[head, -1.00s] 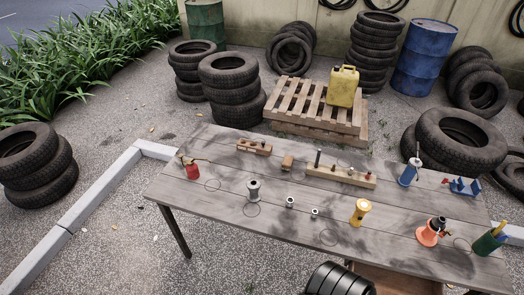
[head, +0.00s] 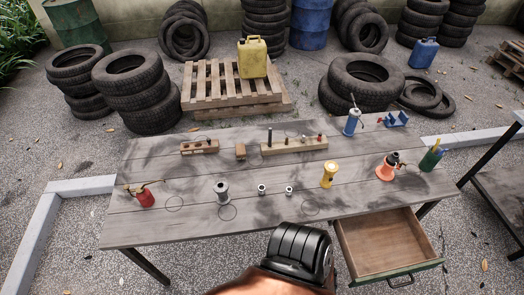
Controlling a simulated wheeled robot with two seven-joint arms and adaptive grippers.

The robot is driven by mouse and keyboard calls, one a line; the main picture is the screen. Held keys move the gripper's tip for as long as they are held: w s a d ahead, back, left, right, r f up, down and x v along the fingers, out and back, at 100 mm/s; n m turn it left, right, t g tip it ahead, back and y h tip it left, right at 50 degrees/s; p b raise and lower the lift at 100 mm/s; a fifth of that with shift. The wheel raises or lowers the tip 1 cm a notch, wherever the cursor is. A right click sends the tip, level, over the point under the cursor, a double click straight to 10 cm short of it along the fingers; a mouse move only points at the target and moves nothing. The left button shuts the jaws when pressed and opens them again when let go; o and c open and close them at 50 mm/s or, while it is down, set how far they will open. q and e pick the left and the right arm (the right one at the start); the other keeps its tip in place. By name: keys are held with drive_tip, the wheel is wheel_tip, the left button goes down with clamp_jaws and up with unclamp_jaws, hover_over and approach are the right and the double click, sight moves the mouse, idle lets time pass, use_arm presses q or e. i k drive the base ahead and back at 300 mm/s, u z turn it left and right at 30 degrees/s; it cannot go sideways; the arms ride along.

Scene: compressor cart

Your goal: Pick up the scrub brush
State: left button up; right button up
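I cannot clearly make out a scrub brush. A small brown block (head: 241,152) lies near the back of the grey wooden table (head: 170,228), between two wooden holders; it may be the brush, but no bristles show. Neither gripper is in the head view.
A wooden drawer (head: 378,243) stands open at the table's front right, empty where visible. A black ribbed cylinder on a brown body (head: 300,252) rises before the table. A red oil can (head: 145,199), grey spool (head: 222,191) and yellow flashlight-like item (head: 328,174) stand on the table.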

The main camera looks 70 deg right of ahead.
sight(240, 150)
drive_tip(key=z, duration=1.95)
